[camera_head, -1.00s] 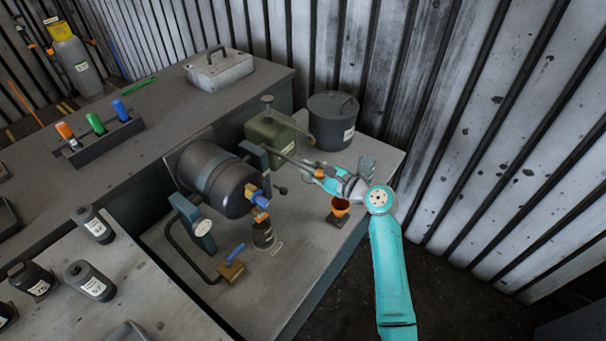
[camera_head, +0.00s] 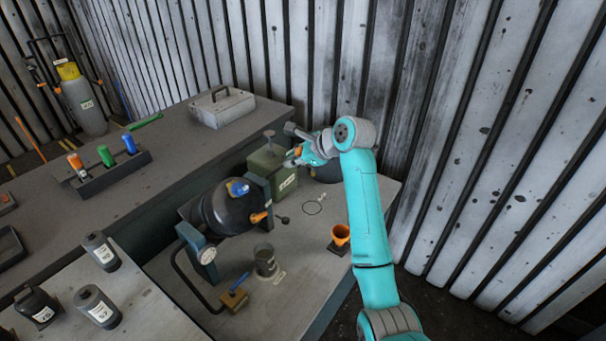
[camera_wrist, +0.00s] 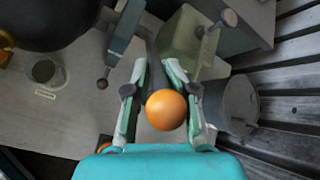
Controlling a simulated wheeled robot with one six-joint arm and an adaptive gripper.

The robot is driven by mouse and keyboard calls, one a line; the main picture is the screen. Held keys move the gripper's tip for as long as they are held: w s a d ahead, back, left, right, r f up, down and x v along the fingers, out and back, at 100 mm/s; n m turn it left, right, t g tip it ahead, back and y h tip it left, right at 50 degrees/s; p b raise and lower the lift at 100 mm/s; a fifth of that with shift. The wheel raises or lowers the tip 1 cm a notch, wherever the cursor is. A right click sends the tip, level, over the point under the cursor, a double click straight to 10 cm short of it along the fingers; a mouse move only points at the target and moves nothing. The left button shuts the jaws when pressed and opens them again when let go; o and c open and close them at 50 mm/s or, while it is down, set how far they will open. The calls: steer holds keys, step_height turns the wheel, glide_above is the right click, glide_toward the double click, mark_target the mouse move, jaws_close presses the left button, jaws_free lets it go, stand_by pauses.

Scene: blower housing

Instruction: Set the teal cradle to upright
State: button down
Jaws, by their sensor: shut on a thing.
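The teal cradle (camera_head: 199,247) holds a black drum (camera_head: 222,212) between two posts. The drum is tilted, with its blue-handled fitting (camera_head: 238,188) facing up and an orange-tipped fitting (camera_head: 260,217) pointing right. One cradle post also shows in the wrist view (camera_wrist: 125,35). My gripper (camera_head: 292,157) is at the far right of the cradle. In the wrist view, my gripper (camera_wrist: 156,72) is shut on the cradle's lever, whose orange ball (camera_wrist: 165,110) sits between the fingers. In the head view my gripper and arm hide most of the lever.
A green can (camera_head: 268,168) stands behind the cradle, close to my gripper. A dark bucket (camera_wrist: 238,105) is to its right. A grey cup (camera_head: 265,260), a blue-handled brass block (camera_head: 234,300) and an orange funnel (camera_head: 341,234) stand on the bench. A corrugated wall rises behind.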

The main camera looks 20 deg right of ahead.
steer(key=w+a+r+g+h, duration=0.1)
steer(key=w+a+r+g, duration=0.1)
steer(key=w+a+r, duration=0.2)
steer(key=shift+w+a+r+h, duration=0.35)
steer(key=shift+w+a, duration=1.45)
steer(key=shift+w, duration=1.55)
steer(key=c, duration=1.2)
jaws_free()
steer(key=shift+f, duration=0.1)
steer(key=shift+o, duration=0.2)
steer(key=v, duration=1.2)
steer(key=shift+w, duration=0.15)
steer(key=shift+a, duration=0.1)
